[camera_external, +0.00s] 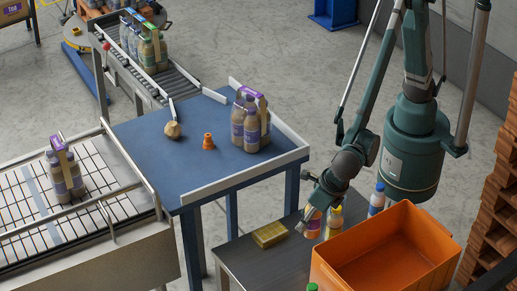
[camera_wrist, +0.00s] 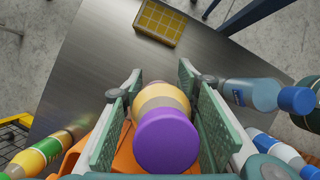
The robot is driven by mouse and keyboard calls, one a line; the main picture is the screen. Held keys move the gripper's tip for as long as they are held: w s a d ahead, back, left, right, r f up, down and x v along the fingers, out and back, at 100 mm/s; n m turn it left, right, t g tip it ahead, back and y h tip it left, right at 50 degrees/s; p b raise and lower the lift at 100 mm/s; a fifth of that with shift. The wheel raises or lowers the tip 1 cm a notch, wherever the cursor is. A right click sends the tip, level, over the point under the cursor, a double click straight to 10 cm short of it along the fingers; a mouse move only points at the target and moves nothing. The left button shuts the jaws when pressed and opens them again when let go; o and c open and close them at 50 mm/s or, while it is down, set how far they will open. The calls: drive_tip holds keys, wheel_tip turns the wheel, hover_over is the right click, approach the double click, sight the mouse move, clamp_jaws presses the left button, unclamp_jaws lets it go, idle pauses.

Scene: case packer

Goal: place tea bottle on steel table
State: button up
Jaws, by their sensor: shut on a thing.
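The tea bottle (camera_wrist: 167,138), tan with a purple cap, is between the green finger pads of my gripper (camera_wrist: 160,115) in the wrist view. My gripper is shut on it. In the external view the tea bottle (camera_external: 312,223) hangs from my gripper (camera_external: 318,207), near the orange crate's left corner. The steel table (camera_external: 245,262) is the low grey table at the lower centre; its bare top (camera_wrist: 105,65) also shows in the wrist view. The bottle appears at the table's crate side. I cannot tell whether its base touches the table.
A blue table (camera_external: 185,165) stands behind.

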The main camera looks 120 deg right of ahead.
sight(320, 221)
drive_tip(key=shift+f, duration=2.95)
drive_tip(key=shift+f, duration=1.85)
drive_tip(key=shift+f, duration=0.2)
drive_tip(key=o, duration=1)
drive_tip(key=shift+r, duration=0.15)
drive_tip(key=shift+r, duration=0.1)
drive_tip(key=v, duration=1.2)
